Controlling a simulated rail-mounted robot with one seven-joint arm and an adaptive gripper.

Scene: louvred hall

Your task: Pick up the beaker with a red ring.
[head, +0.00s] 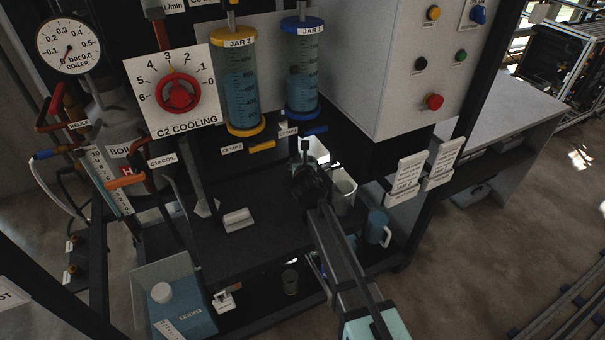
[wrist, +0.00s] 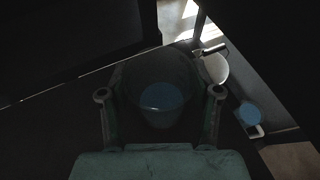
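A translucent, dim beaker (wrist: 155,72) with a bluish patch inside stands between the fingers of my gripper (wrist: 160,93) in the wrist view. The fingers are spread wide, one on each side of it. I cannot make out firm contact. No red ring can be made out on it in this dark view. In the head view my gripper (head: 310,185) is a dark shape over the shelf and hides what lies behind it. A pale vessel (head: 344,187) stands just right of it; a whitish vessel shows at the right in the wrist view (wrist: 215,70). No red ring shows there.
A blue jug (head: 377,227) stands right of my arm. A small glass (head: 290,281) stands on the lower shelf. White label cards (head: 408,178) and a control cabinet (head: 390,70) are at the right. Two hanging jars (head: 240,88) are above. The dark shelf (head: 255,255) has bare room.

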